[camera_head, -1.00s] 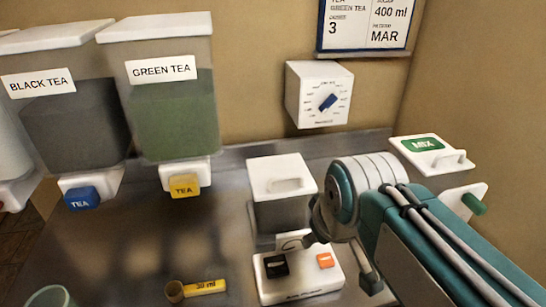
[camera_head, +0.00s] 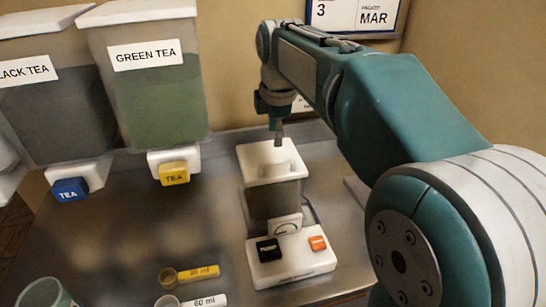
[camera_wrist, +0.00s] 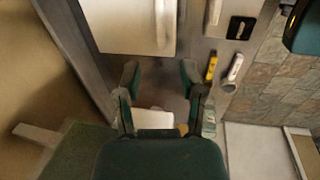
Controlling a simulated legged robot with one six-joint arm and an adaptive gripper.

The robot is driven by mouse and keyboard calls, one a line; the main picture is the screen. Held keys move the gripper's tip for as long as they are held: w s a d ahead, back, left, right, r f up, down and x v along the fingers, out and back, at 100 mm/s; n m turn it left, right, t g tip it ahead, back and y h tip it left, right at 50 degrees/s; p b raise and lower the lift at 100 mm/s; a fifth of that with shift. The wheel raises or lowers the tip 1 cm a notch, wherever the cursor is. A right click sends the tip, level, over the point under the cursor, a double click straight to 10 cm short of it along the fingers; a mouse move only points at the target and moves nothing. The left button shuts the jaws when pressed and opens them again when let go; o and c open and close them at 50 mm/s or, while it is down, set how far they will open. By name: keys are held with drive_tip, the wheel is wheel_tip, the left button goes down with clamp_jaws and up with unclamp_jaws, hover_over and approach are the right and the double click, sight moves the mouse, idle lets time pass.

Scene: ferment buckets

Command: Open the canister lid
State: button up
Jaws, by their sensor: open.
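The canister (camera_head: 272,200) stands upright on a white base with its square white lid (camera_head: 256,158) on. A raised handle (camera_head: 275,170) lies on the lid. The lid is large at the top of the wrist view (camera_wrist: 118,28), with its handle (camera_wrist: 164,22) along the right side. My gripper (camera_head: 278,135) hangs just above the back part of the lid in the head view. Its two fingers (camera_wrist: 160,77) are spread and empty in the wrist view. They appear apart from the handle, though the exact height gap is unclear.
The base (camera_head: 292,265) has a black and an orange button. Green tea (camera_head: 158,105) and black tea (camera_head: 55,115) dispensers stand at left. A yellow scoop (camera_head: 195,273) and a white scoop (camera_head: 203,301) lie in front. The counter left of the canister is clear.

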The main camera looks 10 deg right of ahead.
sight(274, 162)
drive_tip(key=f, duration=0.2)
drive_tip(key=w+f, duration=0.1)
drive_tip(key=f, duration=0.5)
drive_tip(key=shift+w+f, duration=0.2)
drive_tip(key=shift+w, duration=0.1)
clamp_jaws()
